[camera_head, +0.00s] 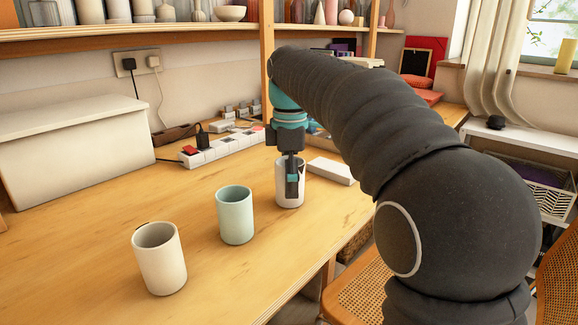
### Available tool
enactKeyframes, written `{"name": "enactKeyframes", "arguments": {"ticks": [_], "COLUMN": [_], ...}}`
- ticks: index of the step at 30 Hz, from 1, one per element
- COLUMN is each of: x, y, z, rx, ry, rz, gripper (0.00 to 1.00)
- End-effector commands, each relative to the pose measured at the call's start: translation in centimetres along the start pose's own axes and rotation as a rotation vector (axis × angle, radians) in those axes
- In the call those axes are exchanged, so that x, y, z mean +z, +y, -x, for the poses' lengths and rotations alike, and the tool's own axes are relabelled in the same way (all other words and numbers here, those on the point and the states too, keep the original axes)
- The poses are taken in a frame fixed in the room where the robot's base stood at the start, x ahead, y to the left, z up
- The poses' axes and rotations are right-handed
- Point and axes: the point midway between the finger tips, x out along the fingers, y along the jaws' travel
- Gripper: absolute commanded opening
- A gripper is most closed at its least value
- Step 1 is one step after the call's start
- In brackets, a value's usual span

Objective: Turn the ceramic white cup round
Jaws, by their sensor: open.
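A white cup (299,195) stands upright on the wooden table, the farthest of three cups in a slanting row. My gripper (291,182) points straight down at this cup and is open. A dark finger with a teal patch shows in front of the cup's near wall and covers part of it. The other finger is hidden, so I cannot tell whether it is inside or behind the cup, or whether the fingers touch it. A pale mint cup (235,217) stands to the left, and a cream cup (160,262) stands nearest, at the front left.
A white box (75,145) stands at the left back. A power strip (215,147) with plugs lies along the wall. A flat white block (331,171) lies just right of the white cup. A shelf (180,31) with vases runs above. The table's right edge is close, with a chair (352,290) beyond.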

Motion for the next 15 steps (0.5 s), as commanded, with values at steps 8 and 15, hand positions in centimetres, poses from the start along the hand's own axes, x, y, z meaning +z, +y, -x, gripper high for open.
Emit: {"name": "enactKeyframes", "arguments": {"ticks": [8, 15], "x": [0.0, 0.0], "y": [0.1, 0.1], "z": [3.8, 7.8], "rx": [0.003, 0.003], "ry": [0.001, 0.001], "rz": [0.0, 0.0], "gripper": [0.93, 0.93]}}
